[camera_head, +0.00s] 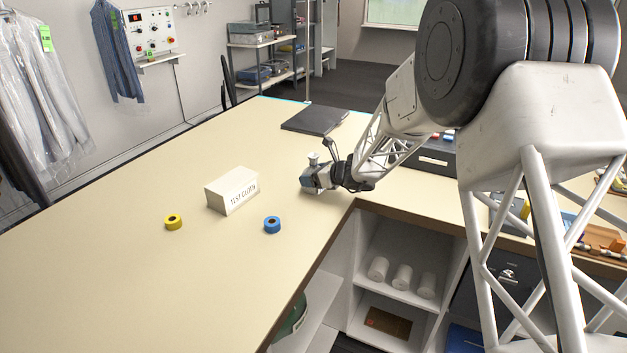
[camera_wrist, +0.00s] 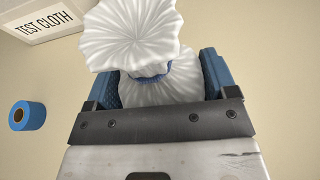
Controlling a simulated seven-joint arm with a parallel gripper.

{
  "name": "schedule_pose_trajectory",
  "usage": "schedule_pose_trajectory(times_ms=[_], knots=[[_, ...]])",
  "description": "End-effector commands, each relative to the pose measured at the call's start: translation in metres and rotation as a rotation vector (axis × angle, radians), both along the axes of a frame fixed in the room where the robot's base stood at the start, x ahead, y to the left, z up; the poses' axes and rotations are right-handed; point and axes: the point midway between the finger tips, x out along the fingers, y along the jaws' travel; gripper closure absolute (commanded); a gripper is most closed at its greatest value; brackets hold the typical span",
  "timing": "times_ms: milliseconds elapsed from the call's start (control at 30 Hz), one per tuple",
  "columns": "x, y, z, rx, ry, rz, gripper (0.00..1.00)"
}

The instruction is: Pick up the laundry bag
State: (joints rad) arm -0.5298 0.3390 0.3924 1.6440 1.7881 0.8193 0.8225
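The laundry bag is a small white pleated sack (camera_wrist: 128,35) with a blue tie around its neck, seen from above in the wrist view. In the head view its top (camera_head: 313,158) shows just above my gripper. My gripper (camera_head: 312,181) is low over the counter, near its inner corner. In the wrist view the blue fingers of my gripper (camera_wrist: 160,85) stand apart, one on each side of the bag's lower body. No clear gap shows between bag and fingers. Whether they press on it cannot be told. The bag's base is hidden.
A cream box marked TEST CLOTH (camera_head: 232,190) stands left of my gripper. A blue tape roll (camera_head: 272,225) and a yellow one (camera_head: 173,222) lie nearer. A dark flat folder (camera_head: 315,120) lies behind. The counter's left part is clear.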

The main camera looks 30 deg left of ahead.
Motion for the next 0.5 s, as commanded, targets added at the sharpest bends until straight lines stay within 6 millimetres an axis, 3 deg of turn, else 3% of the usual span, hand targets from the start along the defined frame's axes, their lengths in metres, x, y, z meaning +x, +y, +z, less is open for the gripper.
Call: schedule_pose_trajectory(times_ms=[100, 500], knots=[[0.0000, 0.0001, 0.0004, 0.000, 0.000, 0.000, 0.51], [0.0001, 0.0002, 0.0052, 0.001, -0.001, 0.000, 0.51]])
